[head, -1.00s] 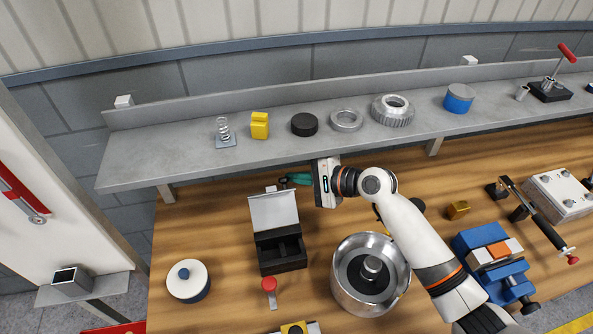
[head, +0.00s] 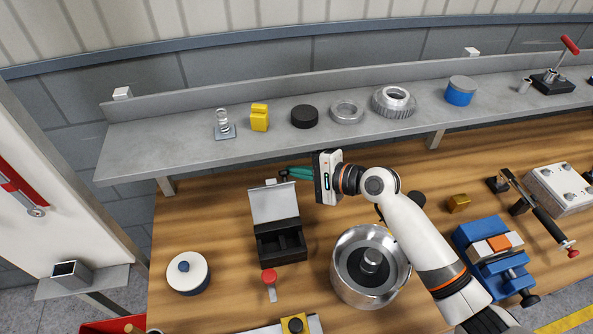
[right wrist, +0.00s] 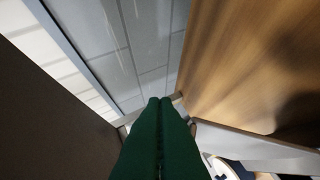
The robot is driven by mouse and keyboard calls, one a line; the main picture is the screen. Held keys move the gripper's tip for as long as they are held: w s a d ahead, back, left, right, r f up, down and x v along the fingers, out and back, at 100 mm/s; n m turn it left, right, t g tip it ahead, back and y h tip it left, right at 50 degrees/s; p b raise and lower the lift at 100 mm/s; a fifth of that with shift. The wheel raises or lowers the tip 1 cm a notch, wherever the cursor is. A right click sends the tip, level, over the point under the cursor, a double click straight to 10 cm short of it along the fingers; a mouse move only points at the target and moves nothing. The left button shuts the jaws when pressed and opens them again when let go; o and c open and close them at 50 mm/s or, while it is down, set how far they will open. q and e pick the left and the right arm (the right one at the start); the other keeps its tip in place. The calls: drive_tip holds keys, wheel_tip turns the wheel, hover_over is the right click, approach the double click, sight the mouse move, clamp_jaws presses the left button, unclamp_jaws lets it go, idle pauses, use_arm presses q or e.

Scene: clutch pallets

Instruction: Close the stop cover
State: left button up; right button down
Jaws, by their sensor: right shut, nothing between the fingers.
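The grey-white stop cover (head: 274,202) stands raised at the back of a small black box (head: 281,244) on the wooden bench. The box is open and its dark compartments show. My right gripper (head: 284,174) is shut and empty, its green fingers pointing left just behind the cover's upper edge. I cannot tell whether the fingertips touch the cover. In the right wrist view the green fingers (right wrist: 159,105) lie together with nothing between them, and a dark surface fills the left side. My left gripper is not in view.
A red-topped peg (head: 269,278) stands in front of the box, with a yellow block (head: 295,324) nearer still. A metal bowl (head: 371,294) is to the right, a white-lidded round pot (head: 187,272) to the left. The grey shelf (head: 150,155) runs along behind.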

drive_tip(key=shift+s, duration=0.15)
drive_tip(key=shift+s+d+r+n+t+y+b, duration=0.15)
drive_tip(key=shift+s+n+t+y+b, duration=0.35)
drive_tip(key=shift+b, duration=0.55)
drive_tip(key=s+d+f+n+t+y+b, duration=0.1)
drive_tip(key=s+d+n+t+y+b, duration=0.1)
drive_tip(key=s+b, duration=0.7)
drive_tip(key=shift+s+d+n, duration=0.15)
drive_tip(key=shift+s+n, duration=0.45)
drive_tip(key=shift+s, duration=0.85)
